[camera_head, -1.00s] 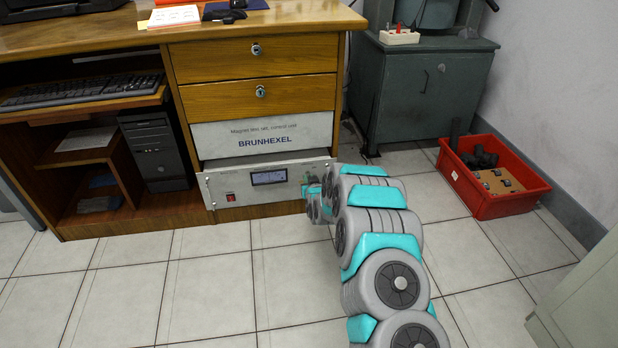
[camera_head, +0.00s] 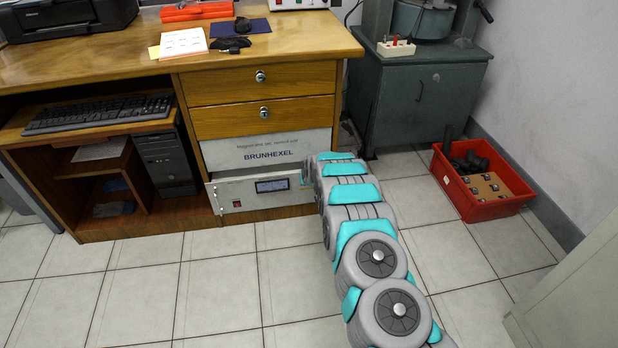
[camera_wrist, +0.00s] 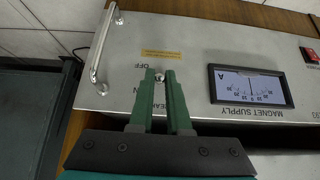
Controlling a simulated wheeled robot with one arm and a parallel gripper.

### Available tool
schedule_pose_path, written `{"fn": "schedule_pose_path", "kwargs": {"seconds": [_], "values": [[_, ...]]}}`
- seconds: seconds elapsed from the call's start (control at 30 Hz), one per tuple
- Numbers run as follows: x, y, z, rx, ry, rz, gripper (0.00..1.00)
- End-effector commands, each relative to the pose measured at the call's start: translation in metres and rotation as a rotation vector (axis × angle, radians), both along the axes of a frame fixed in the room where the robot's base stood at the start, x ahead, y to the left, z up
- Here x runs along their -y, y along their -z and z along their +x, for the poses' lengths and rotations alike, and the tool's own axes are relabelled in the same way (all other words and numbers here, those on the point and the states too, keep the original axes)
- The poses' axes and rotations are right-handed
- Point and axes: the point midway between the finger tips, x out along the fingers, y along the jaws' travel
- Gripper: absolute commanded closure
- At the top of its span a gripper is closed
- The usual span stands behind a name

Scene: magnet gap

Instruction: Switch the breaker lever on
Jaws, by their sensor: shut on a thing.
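The breaker lever (camera_wrist: 160,76) shows in the wrist view as a small round metal tip on the magnet supply panel (camera_wrist: 205,55). The OFF and ON labels sit beside it, upside down in this view. My gripper (camera_wrist: 163,82) has its two green fingers at the lever, shut on it, with the tip showing between the fingertips. The fingers hide the lever's base and part of the lower lettering. In the head view the panel (camera_head: 225,193) is low in the desk, and my arm covers its right end, hiding the gripper and the lever.
A metal handle (camera_wrist: 98,60) stands out from the panel beside the lever. The meter (camera_wrist: 250,88) and red power switch (camera_wrist: 310,55) are on the other side. A red crate (camera_head: 490,208) stands on the floor at right.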

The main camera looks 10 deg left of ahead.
Motion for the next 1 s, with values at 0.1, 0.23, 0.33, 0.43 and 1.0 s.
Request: {"fn": "schedule_pose_path", "kwargs": {"seconds": [0.1,0.23,0.33,0.43,1.0], "values": [[-0.0008,-0.0069,0.0028,-0.022,0.0,-0.006,1.0],[-0.0004,-0.0046,0.0021,-0.047,0.001,-0.013,1.0],[-0.0003,-0.0037,0.0025,-0.058,0.001,-0.017,1.0],[-0.0003,-0.0035,0.0026,-0.064,0.001,-0.018,1.0],[-0.0003,-0.0029,0.0026,-0.066,0.001,-0.019,0.67]]}}
